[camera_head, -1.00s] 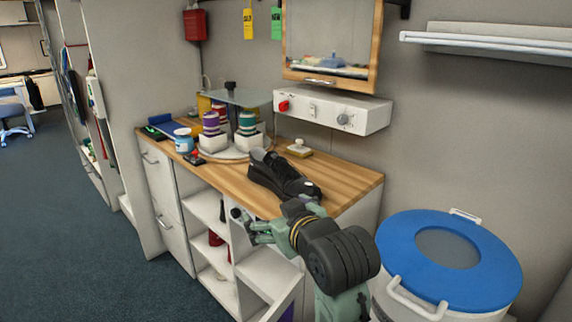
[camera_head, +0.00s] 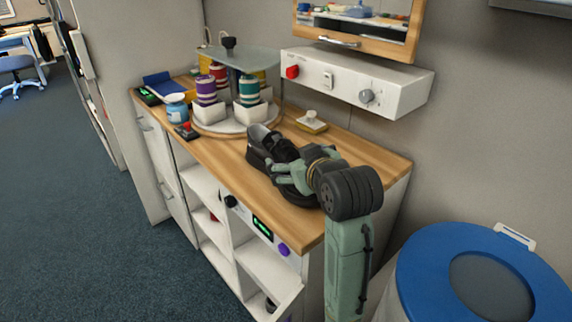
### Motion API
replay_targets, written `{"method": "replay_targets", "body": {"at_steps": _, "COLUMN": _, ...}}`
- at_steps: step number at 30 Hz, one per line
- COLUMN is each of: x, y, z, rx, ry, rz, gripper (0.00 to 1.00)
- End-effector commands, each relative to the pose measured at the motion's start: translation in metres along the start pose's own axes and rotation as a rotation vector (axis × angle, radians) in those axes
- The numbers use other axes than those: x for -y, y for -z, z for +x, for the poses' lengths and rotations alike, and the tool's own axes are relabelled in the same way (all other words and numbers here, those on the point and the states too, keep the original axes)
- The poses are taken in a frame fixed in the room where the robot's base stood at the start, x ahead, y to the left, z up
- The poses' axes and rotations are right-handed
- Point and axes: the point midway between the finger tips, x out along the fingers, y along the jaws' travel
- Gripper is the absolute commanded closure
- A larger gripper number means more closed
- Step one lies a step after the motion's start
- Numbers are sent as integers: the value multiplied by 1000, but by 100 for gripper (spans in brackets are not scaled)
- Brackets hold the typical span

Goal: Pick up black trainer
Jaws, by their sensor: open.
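The black trainer (camera_head: 259,146) lies on the wooden worktop of the cabinet (camera_head: 374,157), near its middle. Its heel opening points to the back left, and its front part is largely hidden behind my gripper and wrist. My gripper (camera_head: 275,172) is open, with its green fingers at the trainer's near side and over its middle. I cannot tell whether the fingers touch the shoe.
A round turntable (camera_head: 213,128) with thread spools in white boxes stands behind left of the trainer. A blue-labelled jar (camera_head: 176,108) is farther left. A white control box (camera_head: 345,82) hangs on the wall above. A blue-lidded bin (camera_head: 440,262) stands at right. The worktop's right end is clear.

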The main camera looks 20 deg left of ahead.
Motion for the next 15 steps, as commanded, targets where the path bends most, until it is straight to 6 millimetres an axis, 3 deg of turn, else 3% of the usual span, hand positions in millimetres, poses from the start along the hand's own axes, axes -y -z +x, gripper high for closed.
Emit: {"method": "replay_targets", "body": {"at_steps": 15, "x": 5, "y": -8, "z": 57, "rx": 2, "ry": 1, "rz": 0, "gripper": 10}}
